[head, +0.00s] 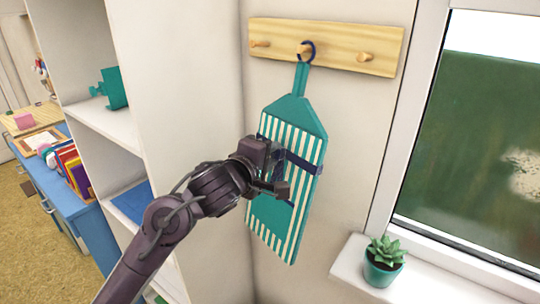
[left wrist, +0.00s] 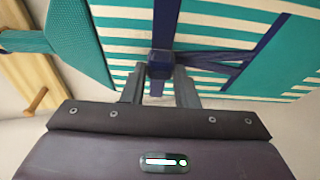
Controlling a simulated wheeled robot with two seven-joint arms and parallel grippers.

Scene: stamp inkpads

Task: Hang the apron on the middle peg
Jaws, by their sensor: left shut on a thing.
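The apron (head: 294,113) is teal with white stripes, a teal neck strap and dark blue ties. It hangs slightly tilted below the wooden peg board (head: 335,50). The dark blue loop (head: 314,52) at its top shows around the middle peg (head: 303,48); how deep the peg sits in it is hard to tell. My left gripper (head: 278,168) is in front of the apron's middle. In the left wrist view it is shut on the dark blue knot (left wrist: 161,66) of the apron (left wrist: 120,45). My right gripper is not in view.
The left peg (head: 260,44) and right peg (head: 366,57) are bare. A white shelf unit (head: 190,100) stands close on the left. A window and a sill with a potted succulent (head: 383,270) are on the right.

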